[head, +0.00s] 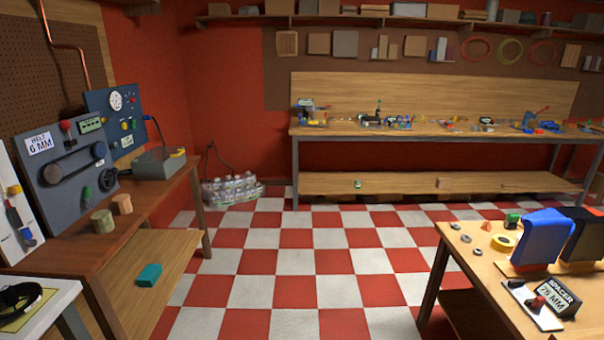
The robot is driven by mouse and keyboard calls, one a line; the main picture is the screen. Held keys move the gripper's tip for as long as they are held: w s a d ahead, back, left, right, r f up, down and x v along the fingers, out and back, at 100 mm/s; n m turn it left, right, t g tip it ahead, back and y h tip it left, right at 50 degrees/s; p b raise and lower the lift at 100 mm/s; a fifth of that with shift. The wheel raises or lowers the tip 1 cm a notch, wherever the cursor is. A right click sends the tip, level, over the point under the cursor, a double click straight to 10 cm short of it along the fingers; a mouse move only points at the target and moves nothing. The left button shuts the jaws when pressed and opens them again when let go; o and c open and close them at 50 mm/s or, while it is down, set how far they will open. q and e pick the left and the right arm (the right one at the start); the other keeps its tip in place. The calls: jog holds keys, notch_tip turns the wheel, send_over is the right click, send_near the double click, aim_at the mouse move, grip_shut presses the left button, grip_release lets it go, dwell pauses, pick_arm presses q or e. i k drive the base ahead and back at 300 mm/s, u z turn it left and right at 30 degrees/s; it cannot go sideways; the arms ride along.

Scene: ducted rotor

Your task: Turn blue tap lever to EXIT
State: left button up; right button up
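I cannot pick out a blue tap lever for certain, and I can read no EXIT mark. A small blue part (147,117) sticks out at the right edge of the blue gauge panel (97,101) on the left bench. Another small blue part (27,234) is on the white board (15,195) at the far left. Both are too small to tell their shape or setting. Neither of my grippers is in view.
The left bench (160,196) also carries a grey belt panel (45,190) and a grey box (155,165). A cluttered long bench (430,130) stands at the back. A table (470,280) is at right. The checkered floor (320,262) between them is clear.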

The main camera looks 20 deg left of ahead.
aim_at(28, 235)
jog(key=u, duration=0.05)
jog(key=i, duration=2.2)
jog(key=u, duration=0.95)
jog(key=i, duration=1.1)
jog(key=u, duration=1.65)
jog(key=i, duration=0.7)
jog(key=u, duration=0.45)
